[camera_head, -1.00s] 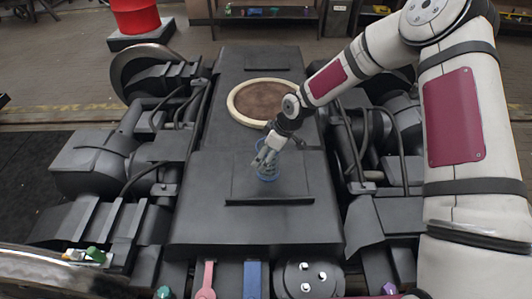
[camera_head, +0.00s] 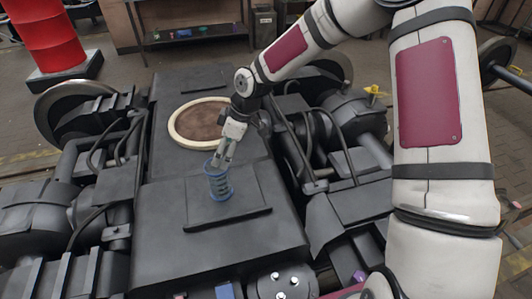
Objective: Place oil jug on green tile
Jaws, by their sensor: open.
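My gripper (camera_head: 222,162) is open and points down, just above the top of a blue-ended coil spring (camera_head: 219,187). The spring stands upright on the dark raised plate (camera_head: 255,214) of the bogie. I cannot tell whether the fingertips still touch its top rim. I cannot make out an oil jug or a green tile for certain. A small yellow object (camera_head: 374,90) sits on the bogie at the right, too small to identify.
A cream-rimmed brown disc (camera_head: 203,121) lies on the bogie behind the spring. A red drum (camera_head: 47,38) stands at the back left, and a shelf (camera_head: 190,33) at the back. A small purple object (camera_head: 360,277) is near the front right. Cables and wheels flank the centre.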

